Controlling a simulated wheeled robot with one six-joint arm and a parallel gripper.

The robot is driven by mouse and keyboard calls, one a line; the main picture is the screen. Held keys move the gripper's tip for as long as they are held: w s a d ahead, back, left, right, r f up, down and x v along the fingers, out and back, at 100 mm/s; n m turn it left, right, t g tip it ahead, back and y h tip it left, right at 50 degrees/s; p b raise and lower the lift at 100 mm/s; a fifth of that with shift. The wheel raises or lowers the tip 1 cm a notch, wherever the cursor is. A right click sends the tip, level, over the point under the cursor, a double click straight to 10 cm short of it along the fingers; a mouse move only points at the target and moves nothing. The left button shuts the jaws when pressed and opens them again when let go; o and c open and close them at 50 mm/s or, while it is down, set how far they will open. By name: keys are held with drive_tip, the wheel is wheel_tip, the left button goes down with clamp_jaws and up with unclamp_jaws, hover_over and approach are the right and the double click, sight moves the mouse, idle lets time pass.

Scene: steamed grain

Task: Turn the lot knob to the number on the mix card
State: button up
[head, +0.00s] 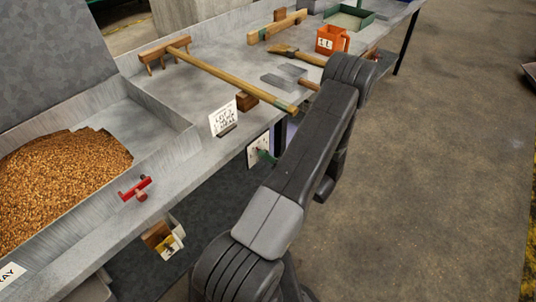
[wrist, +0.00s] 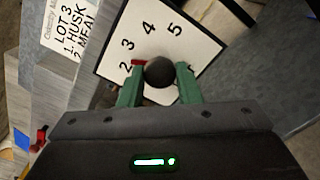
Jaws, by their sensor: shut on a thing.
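The lot knob (wrist: 160,72) is a dark round knob on a white dial plate (wrist: 190,40) printed with numbers; 2, 3, 4 and 5 are readable. A red mark beside the knob points left, nearest the 2. My gripper (wrist: 160,80) has its green fingers on both sides of the knob, shut on it. The mix card (wrist: 68,28) reads "LOT 3", "1. HUSK", "2. MEAL". In the head view the card (head: 223,117) stands on the bench edge and the dial plate (head: 253,153) is on the bench front, partly hidden by my arm.
A grain tray (head: 165,140) with a red handle (head: 135,188) is at left. A wooden rake (head: 225,74) lies across the bench (head: 185,95). A brush (head: 295,54), an orange container (head: 331,40) and a green tray (head: 350,17) are farther back.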

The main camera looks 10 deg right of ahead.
drive_tip(key=m+p, duration=0.1)
drive_tip(key=m, duration=0.4)
drive_tip(key=shift+r+p, duration=0.1)
drive_tip(key=shift+p, duration=0.2)
drive_tip(key=shift+m, duration=0.3)
drive_tip(key=o, duration=1)
drive_tip(key=shift+c, duration=0.2)
drive_tip(key=v, duration=1.3)
drive_tip(key=shift+s+d, duration=0.25)
drive_tip(key=shift+s, duration=0.05)
drive_tip(key=x, duration=1.3)
drive_tip(key=shift+w+a, duration=0.25)
drive_tip(key=shift+w, duration=0.05)
